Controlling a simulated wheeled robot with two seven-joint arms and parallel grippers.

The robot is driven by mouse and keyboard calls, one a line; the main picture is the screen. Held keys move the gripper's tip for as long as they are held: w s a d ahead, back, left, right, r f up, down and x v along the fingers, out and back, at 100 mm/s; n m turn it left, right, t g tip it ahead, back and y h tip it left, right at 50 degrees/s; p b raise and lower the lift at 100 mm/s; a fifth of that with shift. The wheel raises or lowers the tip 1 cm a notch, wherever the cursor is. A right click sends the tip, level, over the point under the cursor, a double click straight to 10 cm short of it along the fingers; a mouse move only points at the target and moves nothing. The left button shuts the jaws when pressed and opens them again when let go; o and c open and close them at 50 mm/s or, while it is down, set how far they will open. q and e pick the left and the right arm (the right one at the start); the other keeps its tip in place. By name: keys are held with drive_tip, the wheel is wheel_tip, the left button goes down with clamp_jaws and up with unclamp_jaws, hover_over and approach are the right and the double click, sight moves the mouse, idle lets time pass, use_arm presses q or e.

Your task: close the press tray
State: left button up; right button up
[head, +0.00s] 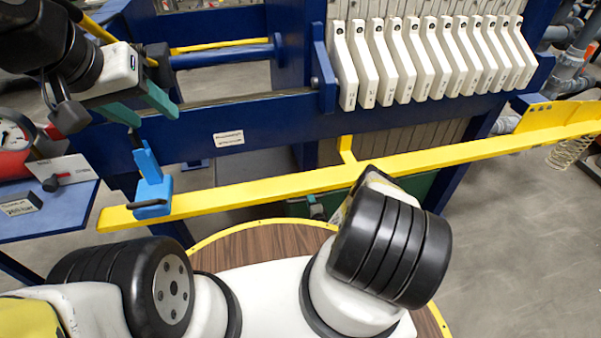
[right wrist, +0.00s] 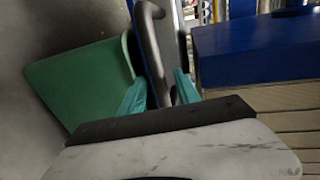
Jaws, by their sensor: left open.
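The green press tray (right wrist: 80,80) shows at the left of the right wrist view, with a curved grey handle bar (right wrist: 152,45) beside it. My right gripper (right wrist: 162,90) has its teal fingers on both sides of this bar, close against it, and appears shut on it. In the head view, a strip of green (head: 428,188) shows behind the yellow rail; most of the tray is hidden by the rail and my arm. My left gripper (head: 150,105) is open and empty at the upper left, above a blue block with a dark handle (head: 152,190).
A yellow rail (head: 250,193) crosses in front of the press. White filter plates (head: 395,65) hang in a row on the blue frame (head: 270,125). A blue side table (head: 55,215) with a gauge stands at the left. Open floor lies at the right.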

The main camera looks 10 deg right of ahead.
drive_tip(key=shift+w, duration=0.3)
clamp_jaws()
idle(1.3)
